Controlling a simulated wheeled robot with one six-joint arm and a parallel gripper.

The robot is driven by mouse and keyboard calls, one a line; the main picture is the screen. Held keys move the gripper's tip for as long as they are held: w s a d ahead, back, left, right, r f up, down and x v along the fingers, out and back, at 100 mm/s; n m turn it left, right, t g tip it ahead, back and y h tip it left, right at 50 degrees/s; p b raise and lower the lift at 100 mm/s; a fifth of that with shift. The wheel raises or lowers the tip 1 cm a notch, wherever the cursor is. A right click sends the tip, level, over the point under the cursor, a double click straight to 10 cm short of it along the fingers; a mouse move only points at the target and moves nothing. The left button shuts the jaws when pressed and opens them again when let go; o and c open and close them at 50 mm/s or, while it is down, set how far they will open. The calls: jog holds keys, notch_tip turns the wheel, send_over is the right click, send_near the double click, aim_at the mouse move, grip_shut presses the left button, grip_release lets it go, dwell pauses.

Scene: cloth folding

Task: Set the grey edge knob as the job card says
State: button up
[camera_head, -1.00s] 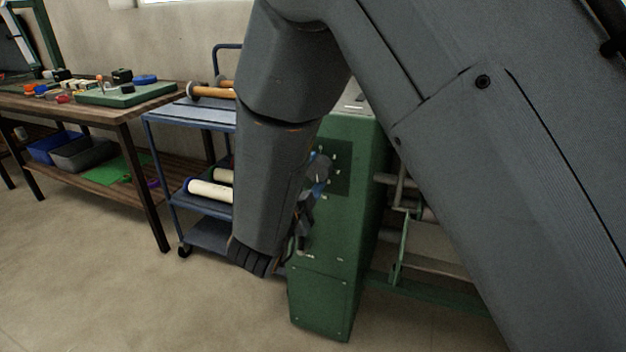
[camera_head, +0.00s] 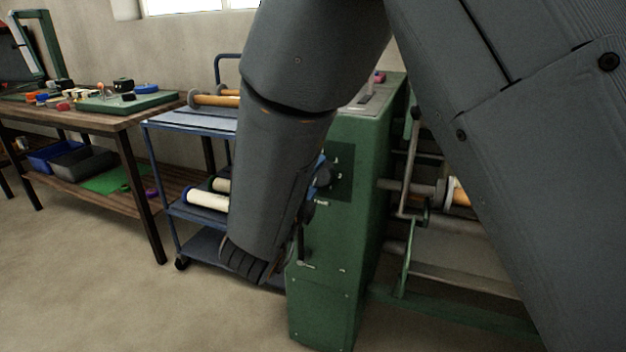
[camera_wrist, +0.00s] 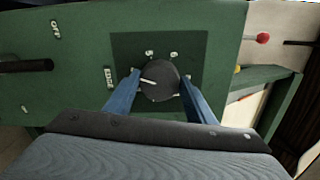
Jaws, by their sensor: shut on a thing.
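The grey edge knob (camera_wrist: 159,80) is a round dark dial with a white pointer line, on a dark square plate (camera_wrist: 194,46) on the green machine. In the wrist view its pointer points left. In the head view the knob (camera_head: 322,178) shows at the right edge of my arm, which hides much of the gripper. I cannot make out a job card.
The green machine (camera_head: 335,290) has rollers (camera_head: 420,190) on its right. A dark rod (camera_wrist: 28,66) juts out left of the knob in the wrist view. A blue cart (camera_head: 190,123) and a wooden workbench (camera_head: 115,121) stand left. The floor in front is open.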

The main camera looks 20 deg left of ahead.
jog(key=o, duration=1)
jog(key=shift+o, duration=0.2)
jog(key=shift+s, duration=0.1)
jog(key=s, duration=0.7)
jog(key=shift+s+a, duration=0.3)
jog(key=shift+a, duration=0.1)
